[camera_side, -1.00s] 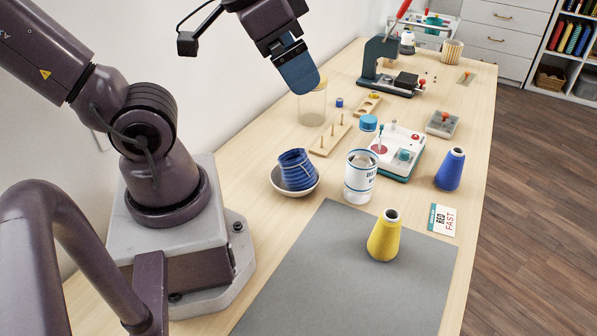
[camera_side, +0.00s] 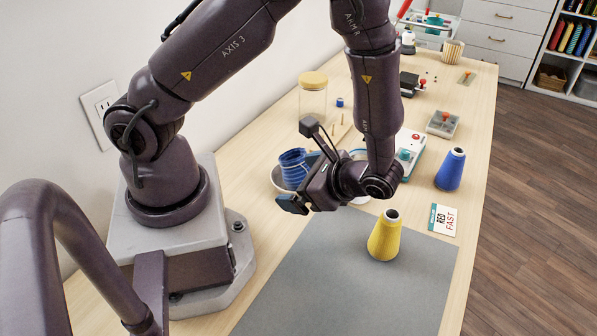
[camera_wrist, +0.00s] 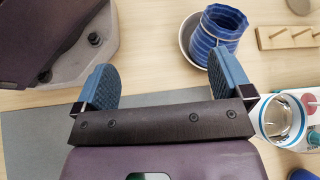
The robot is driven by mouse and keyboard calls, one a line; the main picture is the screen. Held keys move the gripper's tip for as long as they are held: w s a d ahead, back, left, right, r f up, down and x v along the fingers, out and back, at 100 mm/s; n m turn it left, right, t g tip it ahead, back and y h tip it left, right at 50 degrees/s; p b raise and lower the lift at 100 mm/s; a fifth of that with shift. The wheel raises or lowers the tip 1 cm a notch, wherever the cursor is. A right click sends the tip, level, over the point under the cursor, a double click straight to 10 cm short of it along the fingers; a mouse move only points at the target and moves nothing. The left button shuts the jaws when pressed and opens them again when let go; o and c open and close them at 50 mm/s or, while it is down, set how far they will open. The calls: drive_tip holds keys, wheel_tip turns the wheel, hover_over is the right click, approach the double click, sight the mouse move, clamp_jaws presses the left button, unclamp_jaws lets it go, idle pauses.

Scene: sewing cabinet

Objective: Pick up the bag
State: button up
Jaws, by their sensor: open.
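The bag, a small blue striped pouch (camera_side: 293,168), sits in a pale round bowl (camera_side: 279,184) on the table. In the wrist view the bag (camera_wrist: 216,33) stands at the upper right, with the bowl's rim (camera_wrist: 187,30) showing around its left side. My gripper (camera_side: 301,182) is low over the table, at the near side of the bowl. It is open, with two blue finger pads apart and nothing between them (camera_wrist: 160,75). The right finger tip appears just below the bag in the wrist view; I cannot tell whether they touch.
A grey mat (camera_side: 330,285) lies in front, with a yellow thread cone (camera_side: 384,238) on it. A white cup (camera_wrist: 283,118) stands right of my gripper, largely hidden in the side view. A wooden peg rack (camera_wrist: 287,37) and lidded jar (camera_side: 313,95) stand behind. The mat's left part is clear.

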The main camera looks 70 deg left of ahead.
sight(299, 162)
drive_tip(key=a+f+m+y, duration=0.1)
drive_tip(key=y, duration=0.1)
drive_tip(key=a+f+m+y, duration=0.1)
drive_tip(key=f, duration=0.1)
drive_tip(key=a+f+m+y, duration=0.1)
drive_tip(key=y, duration=0.1)
drive_tip(key=shift+w+a+f+m+t+y, duration=0.2)
drive_tip(key=shift+w+a+m+t+y, duration=0.1)
drive_tip(key=shift+w+a+m+t, duration=0.1)
drive_tip(key=w, duration=0.1)
drive_tip(key=w+a+m+t+y, duration=0.1)
drive_tip(key=w+t+y, duration=0.1)
drive_tip(key=shift+a+r+m, duration=0.2)
drive_tip(key=shift+r+m, duration=0.1)
drive_tip(key=shift+m, duration=0.1)
drive_tip(key=shift+s+a+r, duration=0.1)
drive_tip(key=shift+a, duration=0.25)
drive_tip(key=x, duration=0.6)
drive_tip(key=shift+s+a+f, duration=0.1)
drive_tip(key=shift+a+f, duration=0.1)
drive_tip(key=shift+f, duration=0.15)
drive_tip(key=c, duration=1)
drive_tip(key=shift+c, duration=0.2)
drive_tip(key=shift+r, duration=0.15)
